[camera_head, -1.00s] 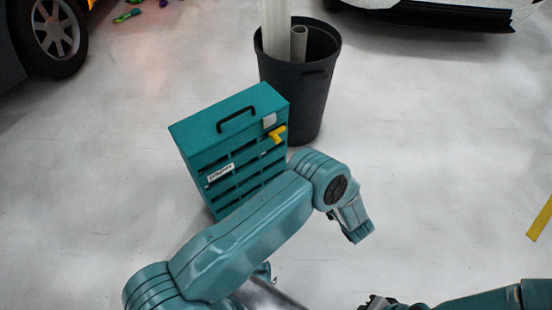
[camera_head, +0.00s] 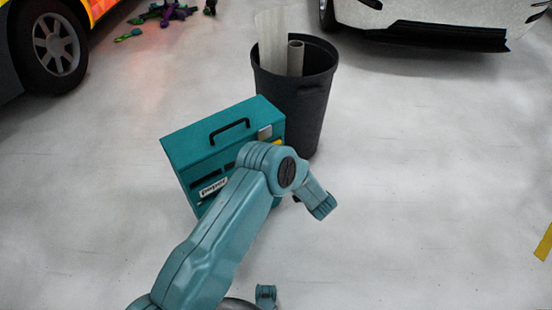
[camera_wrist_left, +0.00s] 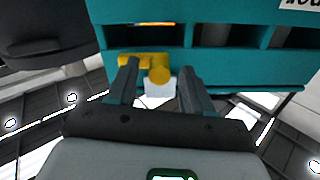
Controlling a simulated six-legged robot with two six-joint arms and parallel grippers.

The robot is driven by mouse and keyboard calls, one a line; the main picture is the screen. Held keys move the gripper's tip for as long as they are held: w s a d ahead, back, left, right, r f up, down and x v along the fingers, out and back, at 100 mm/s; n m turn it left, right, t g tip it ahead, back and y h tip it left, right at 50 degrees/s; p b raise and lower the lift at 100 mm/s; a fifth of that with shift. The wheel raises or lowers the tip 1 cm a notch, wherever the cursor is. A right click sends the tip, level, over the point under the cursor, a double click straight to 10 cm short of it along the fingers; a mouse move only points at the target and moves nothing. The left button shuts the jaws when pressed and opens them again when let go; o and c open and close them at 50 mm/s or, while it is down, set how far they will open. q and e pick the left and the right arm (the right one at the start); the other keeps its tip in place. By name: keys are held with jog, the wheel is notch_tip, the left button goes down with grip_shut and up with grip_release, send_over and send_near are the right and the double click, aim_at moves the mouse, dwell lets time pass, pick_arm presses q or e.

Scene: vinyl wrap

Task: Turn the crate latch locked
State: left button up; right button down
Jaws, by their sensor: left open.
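The teal crate (camera_head: 205,143) stands on the floor with its black handle on top. Its yellow latch (camera_head: 277,142) shows only as a sliver behind my left arm in the head view. In the left wrist view the yellow latch (camera_wrist_left: 148,62) has a round knob and an arm reaching left, below the slats of the crate (camera_wrist_left: 255,62). My left gripper (camera_wrist_left: 158,80) is open, its two fingers up at the crate front with the knob between them. I cannot tell whether they touch it. The fingers are hidden in the head view. My right gripper is not in view.
A black bin (camera_head: 292,95) holding rolls stands close behind the crate. Vehicles are at the back left and back right. Purple and green items (camera_head: 165,13) lie at the back left. A yellow strip (camera_head: 544,243) lies at the far right. The floor right of the crate is clear.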

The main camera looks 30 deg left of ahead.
pick_arm(q)
jog(key=shift+w+a, duration=0.1)
jog(key=shift+a, duration=0.1)
grip_shut()
